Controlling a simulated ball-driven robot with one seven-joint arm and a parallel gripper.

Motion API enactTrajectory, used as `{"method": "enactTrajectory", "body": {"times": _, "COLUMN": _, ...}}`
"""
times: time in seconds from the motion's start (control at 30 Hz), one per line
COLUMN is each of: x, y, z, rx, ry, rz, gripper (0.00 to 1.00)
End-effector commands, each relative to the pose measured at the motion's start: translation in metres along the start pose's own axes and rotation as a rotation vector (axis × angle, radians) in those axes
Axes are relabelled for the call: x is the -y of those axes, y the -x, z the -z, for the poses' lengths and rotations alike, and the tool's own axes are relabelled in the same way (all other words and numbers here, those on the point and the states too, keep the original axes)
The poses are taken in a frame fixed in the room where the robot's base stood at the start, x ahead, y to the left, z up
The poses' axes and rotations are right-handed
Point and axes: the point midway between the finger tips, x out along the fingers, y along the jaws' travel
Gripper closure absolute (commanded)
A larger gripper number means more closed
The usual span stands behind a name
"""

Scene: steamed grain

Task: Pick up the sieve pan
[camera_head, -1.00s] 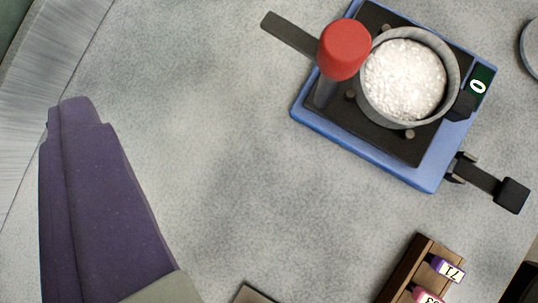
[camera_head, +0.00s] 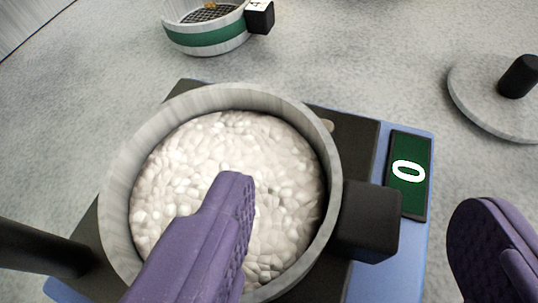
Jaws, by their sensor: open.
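A round grey-walled pan (camera_head: 331,130) full of white grains (camera_head: 240,150) sits on a blue device with a dark top. Its blocky black handle (camera_head: 365,222) sticks out to the right. The left finger covers part of the grains.
The blue device (camera_head: 425,147) has a green display (camera_head: 408,172) reading 0. A grey disc with a black knob (camera_head: 520,76) lies at the right. A dark bar (camera_head: 40,248) crosses the lower left. Grey speckled worktop (camera_head: 380,65) is bare between them.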

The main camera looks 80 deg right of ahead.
Motion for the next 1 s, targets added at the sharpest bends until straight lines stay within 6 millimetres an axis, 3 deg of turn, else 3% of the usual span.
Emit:
{"method": "enactTrajectory", "body": {"times": 0.2, "x": 0.0, "y": -0.035, "z": -0.005, "rx": 0.001, "ry": 0.0, "rz": -0.001, "gripper": 0.27}}
{"method": "enactTrajectory", "body": {"times": 0.5, "x": 0.001, "y": -0.04, "z": -0.003, "rx": 0.001, "ry": 0.001, "rz": 0.001, "gripper": 0.3}}
{"method": "enactTrajectory", "body": {"times": 0.8, "x": 0.001, "y": -0.04, "z": -0.004, "rx": 0.002, "ry": 0.002, "rz": 0.002, "gripper": 0.98}}
{"method": "enactTrajectory", "body": {"times": 1.0, "x": 0.001, "y": -0.039, "z": -0.005, "rx": 0.004, "ry": 0.003, "rz": 0.003, "gripper": 1.0}}
